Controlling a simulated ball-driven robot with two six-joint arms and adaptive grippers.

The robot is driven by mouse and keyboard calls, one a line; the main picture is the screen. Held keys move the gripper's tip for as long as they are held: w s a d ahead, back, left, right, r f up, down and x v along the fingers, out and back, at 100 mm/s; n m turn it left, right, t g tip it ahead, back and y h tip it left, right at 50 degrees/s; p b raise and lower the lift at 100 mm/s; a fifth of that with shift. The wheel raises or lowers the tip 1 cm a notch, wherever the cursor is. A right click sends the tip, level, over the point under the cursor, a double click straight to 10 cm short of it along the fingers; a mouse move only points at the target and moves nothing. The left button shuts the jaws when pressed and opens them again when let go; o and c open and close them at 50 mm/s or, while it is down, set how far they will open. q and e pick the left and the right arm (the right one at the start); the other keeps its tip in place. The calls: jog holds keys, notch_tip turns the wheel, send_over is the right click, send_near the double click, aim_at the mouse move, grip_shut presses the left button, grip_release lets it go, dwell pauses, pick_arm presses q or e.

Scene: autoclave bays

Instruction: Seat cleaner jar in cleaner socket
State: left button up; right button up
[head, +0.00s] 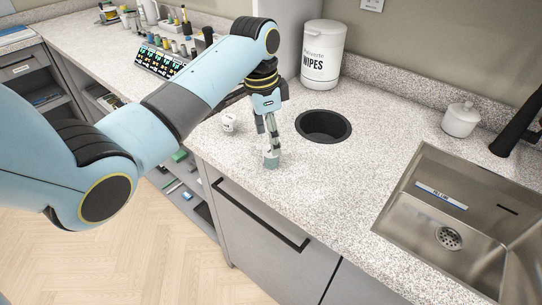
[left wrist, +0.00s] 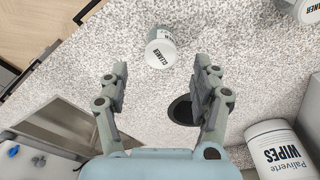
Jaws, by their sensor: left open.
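A small grey-green jar with a white top marked CLEANER (left wrist: 161,47) stands on the speckled counter near its front edge. In the head view the jar (head: 271,160) is right below my left gripper (head: 270,147). In the left wrist view my left gripper (left wrist: 161,66) is open, and the jar shows between and just past its fingertips; I cannot tell whether they touch it. A second jar marked CLEANER (left wrist: 305,10) is at the upper right there, and left of the gripper in the head view (head: 229,122). I cannot make out a socket marked for cleaner. My right gripper is not in view.
A round dark opening (head: 323,126) lies in the counter behind and right of the gripper. A white wipes tub (head: 322,60) stands by the wall. A steel sink (head: 405,205) and a lidded white pot (head: 461,119) are at right. A labelled rack (head: 160,61) is at back left.

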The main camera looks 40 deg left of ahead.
aim_at(271, 157)
pick_arm(q)
notch_tip(271, 157, down, 2)
jog(key=shift+f+p, duration=0.25)
jog(key=shift+p, duration=0.15)
notch_tip(271, 157, down, 2)
jog(key=shift+w+d+f, duration=0.1)
jog(key=shift+f, duration=0.15)
grip_shut()
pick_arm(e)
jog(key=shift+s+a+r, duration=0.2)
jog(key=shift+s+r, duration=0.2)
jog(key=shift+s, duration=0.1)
